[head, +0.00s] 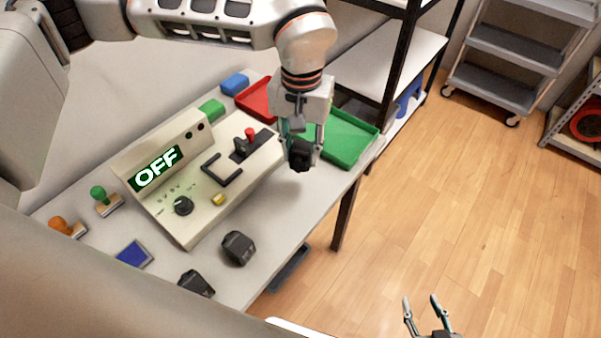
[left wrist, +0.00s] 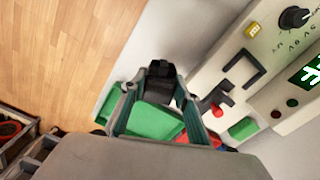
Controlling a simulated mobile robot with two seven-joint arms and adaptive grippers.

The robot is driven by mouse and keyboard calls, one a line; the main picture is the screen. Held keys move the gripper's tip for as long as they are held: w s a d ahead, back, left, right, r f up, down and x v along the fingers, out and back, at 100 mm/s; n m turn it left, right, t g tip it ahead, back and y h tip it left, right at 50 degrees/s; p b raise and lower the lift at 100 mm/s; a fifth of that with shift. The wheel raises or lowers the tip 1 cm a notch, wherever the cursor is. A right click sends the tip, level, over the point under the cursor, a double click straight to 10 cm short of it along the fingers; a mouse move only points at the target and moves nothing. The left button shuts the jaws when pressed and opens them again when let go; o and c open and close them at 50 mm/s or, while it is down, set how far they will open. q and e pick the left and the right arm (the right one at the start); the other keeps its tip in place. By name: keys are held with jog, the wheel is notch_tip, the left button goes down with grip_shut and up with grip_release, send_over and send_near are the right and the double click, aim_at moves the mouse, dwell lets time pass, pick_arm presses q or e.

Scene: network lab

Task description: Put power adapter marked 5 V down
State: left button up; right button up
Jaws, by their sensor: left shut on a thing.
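My left gripper (head: 299,146) is shut on a black power adapter (head: 300,158), held over the right part of the table near the green tray (head: 362,146). In the left wrist view the adapter (left wrist: 161,80) sits between the fingertips, with the green tray (left wrist: 152,121) behind it. Its marking cannot be read. Two other black adapters lie on the table, one (head: 238,248) in front of the tester and one (head: 196,284) nearer the front edge; their markings are not legible either. My right gripper (head: 422,312) is open and empty, low over the floor at the bottom right.
A beige tester (head: 240,182) with an OFF display (head: 156,169) fills the middle of the table (head: 290,225). A red tray (head: 256,100) is behind the left arm. Stamps, a blue pad (head: 134,253) and coloured blocks lie around. Bare table lies along the front edge.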

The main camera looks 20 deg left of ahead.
aim_at(301, 149)
pick_arm(q)
notch_tip(301, 149, down, 8)
jog(key=shift+f+b, duration=0.15)
jog(key=shift+b, duration=0.2)
jog(key=shift+f, duration=0.2)
jog(key=o, duration=1.2)
jog(key=shift+r, duration=0.1)
notch_tip(301, 149, up, 12)
jog(key=shift+r+p, duration=0.1)
jog(key=shift+p, duration=0.5)
